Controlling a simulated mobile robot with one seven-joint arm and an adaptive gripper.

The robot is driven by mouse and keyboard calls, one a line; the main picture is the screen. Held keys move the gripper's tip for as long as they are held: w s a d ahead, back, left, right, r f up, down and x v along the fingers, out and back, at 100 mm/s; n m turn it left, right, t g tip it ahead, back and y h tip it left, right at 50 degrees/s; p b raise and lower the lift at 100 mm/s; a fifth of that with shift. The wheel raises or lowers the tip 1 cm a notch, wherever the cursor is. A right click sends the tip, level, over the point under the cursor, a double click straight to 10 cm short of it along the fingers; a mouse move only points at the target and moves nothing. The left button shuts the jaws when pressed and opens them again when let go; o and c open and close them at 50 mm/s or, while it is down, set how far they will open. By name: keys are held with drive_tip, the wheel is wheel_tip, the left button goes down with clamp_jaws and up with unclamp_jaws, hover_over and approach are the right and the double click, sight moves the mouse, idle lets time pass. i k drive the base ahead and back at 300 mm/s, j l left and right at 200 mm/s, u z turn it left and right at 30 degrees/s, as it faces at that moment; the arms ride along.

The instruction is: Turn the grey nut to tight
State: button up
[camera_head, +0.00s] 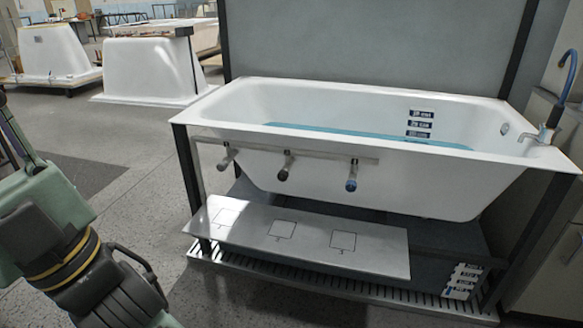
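Three small fittings hang in a row from a pale rail on the front of the white bathtub (400,175). The left one (226,158) looks grey and is probably the grey nut. The middle one (285,167) looks black, and the right one (352,180) has a blue end. They are too small to tell how tight any of them is. My arm shows at the lower left, apart from the tub and fittings, and runs out of the bottom of the view. My gripper is not visible.
A light panel with square outlines (255,225) juts out below the fittings. A slatted base (350,292) lies under it. Dark frame posts stand at both ends. The tub holds bluish water (350,134). A blue-hosed tap (545,130) stands right. Open floor lies left.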

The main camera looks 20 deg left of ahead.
sight(221, 165)
drive_tip(key=i+j+u, duration=0.3)
drive_tip(key=j, duration=0.25)
drive_tip(key=i+j+u, duration=0.3)
drive_tip(key=i+j, duration=0.05)
drive_tip(key=j, duration=0.1)
